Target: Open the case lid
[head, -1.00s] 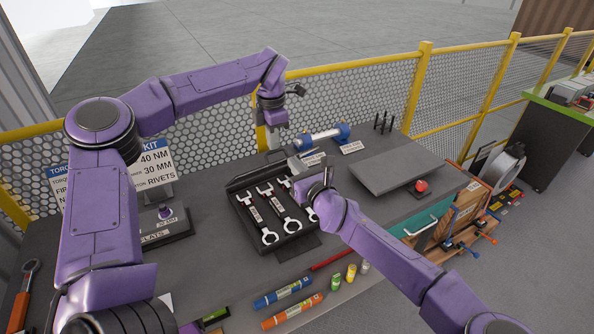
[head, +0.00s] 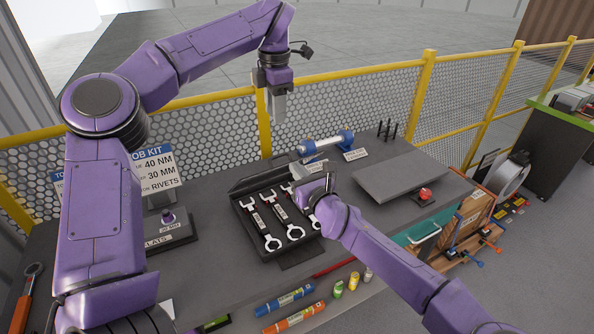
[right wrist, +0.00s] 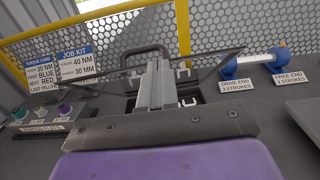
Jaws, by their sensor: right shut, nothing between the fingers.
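The black case (head: 238,212) sits on the workbench in the head view, with several wrenches (head: 269,222) showing in its tray. Its lid (head: 252,181) stands up along the back edge, away from the tray; its exact angle is hard to tell. In the right wrist view the lid's black handle (right wrist: 146,49) shows behind my fingers. My right gripper (head: 304,170) is shut and empty over the right back part of the case; it also shows in the right wrist view (right wrist: 156,85). My left gripper (head: 279,108) hangs fingers down, above and behind the case, apart from it; its opening is unclear.
A blue-ended roller (head: 325,144) lies behind the case. A grey plate (head: 400,177) and red button (head: 425,194) are to the right. The job sign (head: 157,168) stands left. Blue (head: 284,300) and orange (head: 293,317) tubes lie in front. A yellow mesh fence (head: 350,100) runs behind.

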